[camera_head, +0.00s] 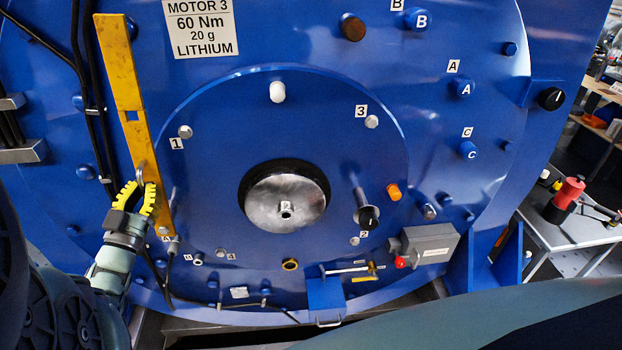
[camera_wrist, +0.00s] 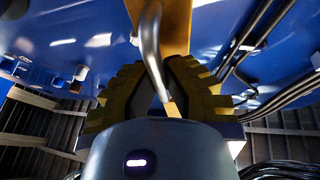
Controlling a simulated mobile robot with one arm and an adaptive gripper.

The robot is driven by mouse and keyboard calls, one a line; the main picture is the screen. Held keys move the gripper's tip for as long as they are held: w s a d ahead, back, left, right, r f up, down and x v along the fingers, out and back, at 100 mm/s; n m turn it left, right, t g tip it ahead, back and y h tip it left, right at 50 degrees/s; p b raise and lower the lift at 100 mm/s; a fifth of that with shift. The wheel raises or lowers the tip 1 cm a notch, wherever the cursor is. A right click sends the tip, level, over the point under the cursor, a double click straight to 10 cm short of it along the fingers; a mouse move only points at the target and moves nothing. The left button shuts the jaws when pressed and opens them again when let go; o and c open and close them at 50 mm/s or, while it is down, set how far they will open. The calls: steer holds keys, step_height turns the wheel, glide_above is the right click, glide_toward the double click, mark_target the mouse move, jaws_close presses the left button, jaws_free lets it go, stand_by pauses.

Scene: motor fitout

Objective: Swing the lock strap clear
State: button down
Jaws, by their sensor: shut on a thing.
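The lock strap (camera_head: 122,80) is a long yellow bar on the left side of the blue motor face (camera_head: 310,240). It stands nearly upright, leaning a little, with its upper end near the top left and its lower end near a bolt. A small metal handle (camera_head: 141,176) sticks out from its lower half. My gripper (camera_head: 138,196), with yellow ribbed fingers, is shut around this handle. In the wrist view the bent grey handle (camera_wrist: 150,45) runs down between the fingers (camera_wrist: 160,95), with the strap (camera_wrist: 177,20) behind it.
Black cables (camera_head: 80,90) run down the motor just left of the strap. Numbered bolts, a central metal hub (camera_head: 286,203) and a grey box (camera_head: 430,244) lie to the right. A white table (camera_head: 570,230) with a red tool (camera_head: 568,195) stands at far right.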

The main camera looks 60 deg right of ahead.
steer(key=w+a+n+t, duration=0.1)
steer(key=n, duration=0.1)
steer(key=w+a+n+t, duration=0.1)
steer(key=w+n, duration=0.1)
steer(key=shift+w+a+f+n+t+y+b, duration=0.1)
steer(key=shift+a+n+t+y+b, duration=0.2)
steer(key=shift+a+t+y, duration=0.1)
steer(key=shift+f, duration=0.2)
steer(key=c, duration=1)
jaws_free()
steer(key=shift+w+r, duration=0.1)
steer(key=v, duration=0.7)
steer(key=shift+a, duration=0.25)
